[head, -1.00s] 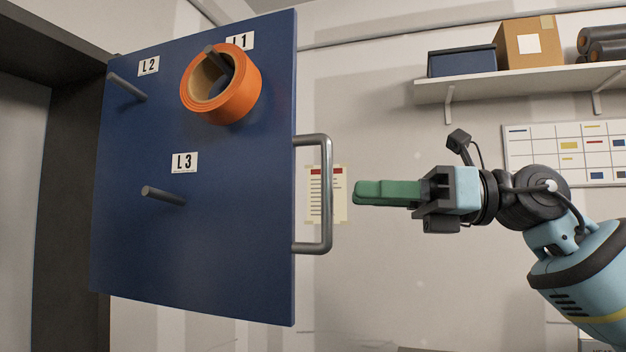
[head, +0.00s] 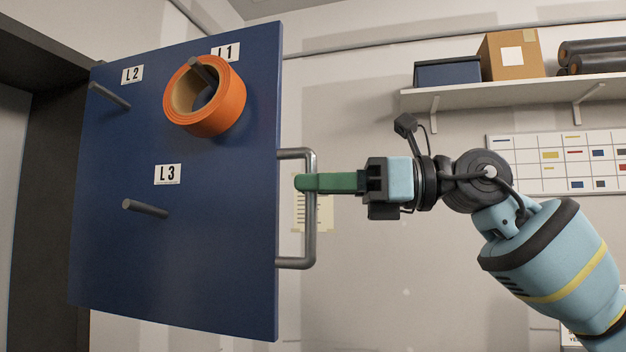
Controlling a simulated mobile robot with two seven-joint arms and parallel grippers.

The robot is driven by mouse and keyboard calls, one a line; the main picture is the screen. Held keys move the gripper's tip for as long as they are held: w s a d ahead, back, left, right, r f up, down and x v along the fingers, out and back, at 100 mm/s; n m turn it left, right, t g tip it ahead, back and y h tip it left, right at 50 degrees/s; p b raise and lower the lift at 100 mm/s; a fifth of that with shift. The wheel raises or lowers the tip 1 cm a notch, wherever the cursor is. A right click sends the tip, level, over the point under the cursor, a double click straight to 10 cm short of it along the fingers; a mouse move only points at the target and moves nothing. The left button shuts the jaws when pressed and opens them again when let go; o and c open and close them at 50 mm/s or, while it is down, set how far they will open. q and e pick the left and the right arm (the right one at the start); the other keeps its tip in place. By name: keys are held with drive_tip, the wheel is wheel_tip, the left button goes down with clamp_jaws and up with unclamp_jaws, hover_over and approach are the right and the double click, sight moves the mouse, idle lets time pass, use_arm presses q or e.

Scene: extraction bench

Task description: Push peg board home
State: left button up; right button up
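The peg board (head: 215,230) is a dark blue upright panel on the left of the head view, standing out at an angle from a dark frame. It has pegs labelled L1, L2 and L3. An orange ring-shaped roll (head: 232,105) hangs on the L1 peg. A grey D-shaped handle (head: 309,240) is on the board's right edge. My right gripper (head: 312,183) reaches in from the right with green fingers crossing in front of the handle's upright bar. The finger gap is hidden, so I cannot tell whether it grips the bar. My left gripper is not in view.
A dark frame (head: 45,190) stands behind the board on the left. A wall shelf (head: 500,94) at upper right holds a blue bin (head: 447,72), a cardboard box (head: 497,62) and dark rolls. A chart (head: 550,180) and a paper notice hang on the wall.

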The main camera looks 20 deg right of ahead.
drive_tip(key=shift+w+a, duration=0.3)
drive_tip(key=shift+a, duration=0.2)
drive_tip(key=c, duration=0.7)
clamp_jaws()
drive_tip(key=shift+w, duration=0.1)
